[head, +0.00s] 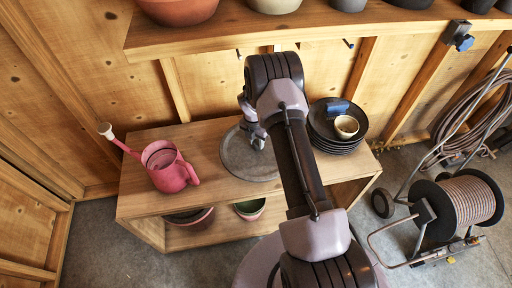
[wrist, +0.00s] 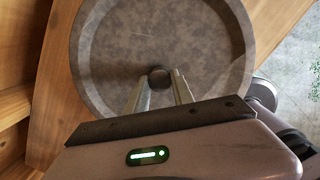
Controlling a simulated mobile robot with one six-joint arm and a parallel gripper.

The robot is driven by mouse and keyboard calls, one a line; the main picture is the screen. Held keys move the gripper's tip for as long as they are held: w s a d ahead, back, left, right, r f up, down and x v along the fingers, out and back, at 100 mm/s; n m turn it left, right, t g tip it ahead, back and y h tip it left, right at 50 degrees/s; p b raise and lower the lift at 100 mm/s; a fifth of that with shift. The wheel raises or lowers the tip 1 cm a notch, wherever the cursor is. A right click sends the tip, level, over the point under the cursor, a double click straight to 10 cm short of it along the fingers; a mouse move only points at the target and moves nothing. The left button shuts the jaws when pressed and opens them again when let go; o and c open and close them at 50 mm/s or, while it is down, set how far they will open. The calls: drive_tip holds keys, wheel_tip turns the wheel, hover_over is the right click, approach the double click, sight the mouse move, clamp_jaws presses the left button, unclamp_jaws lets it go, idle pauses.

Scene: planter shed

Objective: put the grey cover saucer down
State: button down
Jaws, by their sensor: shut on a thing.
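The grey cover saucer (head: 238,155) is a round, shallow disc with a raised rim, over the middle of the wooden bench in the head view. It fills the upper part of the wrist view (wrist: 165,42), with a dark round knob (wrist: 159,77) at its centre. My gripper (wrist: 160,84) is shut on this knob. In the head view my gripper (head: 257,143) is partly hidden by my arm. I cannot tell whether the saucer touches the bench top or hangs just above it.
The wooden bench (head: 140,200) carries a pink watering can (head: 172,172) at left and a stack of dark saucers (head: 330,135) at right, with a small cup (head: 346,126) and a blue item (head: 338,107) on top. A shelf (head: 190,38) with pots overhangs behind. A hose reel (head: 465,200) stands right.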

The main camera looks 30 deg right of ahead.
sight(256, 142)
drive_tip(key=shift+w+d+f, duration=0.1)
drive_tip(key=shift+w+f, duration=0.15)
drive_tip(key=shift+w, duration=0.15)
drive_tip(key=shift+f+b, duration=1.05)
drive_tip(key=shift+f, duration=0.55)
drive_tip(key=c, duration=1.1)
unclamp_jaws()
drive_tip(key=r+p, duration=0.1)
drive_tip(key=r, duration=0.3)
drive_tip(key=r+p, duration=0.2)
drive_tip(key=r, duration=0.2)
drive_tip(key=a+r+p, duration=0.1)
drive_tip(key=r+p, duration=0.1)
drive_tip(key=r, duration=0.2)
drive_tip(key=shift+s+a+r, duration=0.1)
drive_tip(key=shift+s+r, duration=0.1)
drive_tip(key=shift+s, duration=0.2)
drive_tip(key=shift+f, duration=0.1)
